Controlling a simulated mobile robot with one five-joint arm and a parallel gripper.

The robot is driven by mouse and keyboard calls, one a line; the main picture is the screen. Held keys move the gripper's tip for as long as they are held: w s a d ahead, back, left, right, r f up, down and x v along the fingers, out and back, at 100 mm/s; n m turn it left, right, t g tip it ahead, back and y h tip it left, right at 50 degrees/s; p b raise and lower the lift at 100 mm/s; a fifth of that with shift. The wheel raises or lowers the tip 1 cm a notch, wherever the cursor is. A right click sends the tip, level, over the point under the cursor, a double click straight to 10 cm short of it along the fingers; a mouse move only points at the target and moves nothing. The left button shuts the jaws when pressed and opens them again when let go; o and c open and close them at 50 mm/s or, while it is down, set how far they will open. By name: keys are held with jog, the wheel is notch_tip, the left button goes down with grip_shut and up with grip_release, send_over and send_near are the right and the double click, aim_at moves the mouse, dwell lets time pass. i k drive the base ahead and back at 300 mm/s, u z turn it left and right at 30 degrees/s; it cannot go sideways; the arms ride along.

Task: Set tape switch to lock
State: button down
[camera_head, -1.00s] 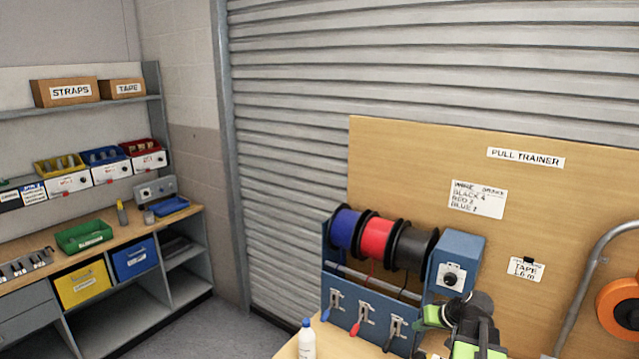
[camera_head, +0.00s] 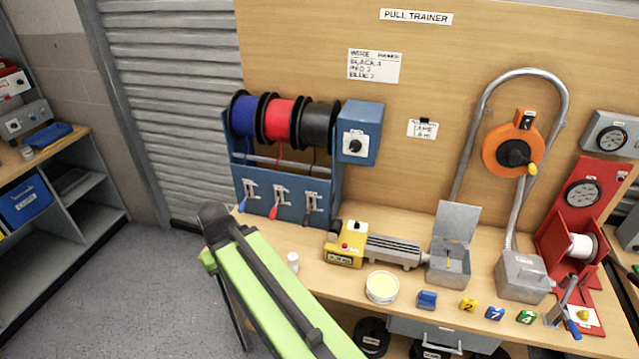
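An orange tape reel (camera_head: 495,160) with a black hub and a yellow-tipped crank hangs by a bent grey pipe at the right of the wooden board. At its top edge is a small orange and black block with a pale mark (camera_head: 524,119), which looks like the tape switch. Its setting is too small to read. My green and black arm crosses the bottom left of the view, well to the left of the reel. My gripper cannot be made out.
The bench (camera_head: 400,285) holds a yellow machine (camera_head: 346,244), an open grey box (camera_head: 451,262), a grey junction box (camera_head: 523,277), a round tub (camera_head: 382,287) and small numbered blocks. A blue rack of wire spools (camera_head: 290,195) stands left; a red spool stand (camera_head: 572,235) right.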

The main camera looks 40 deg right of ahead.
aim_at(526, 125)
jog(key=z, duration=1.6)
jog(key=k, duration=0.95)
jog(key=i, duration=0.95)
jog(key=z, duration=0.1)
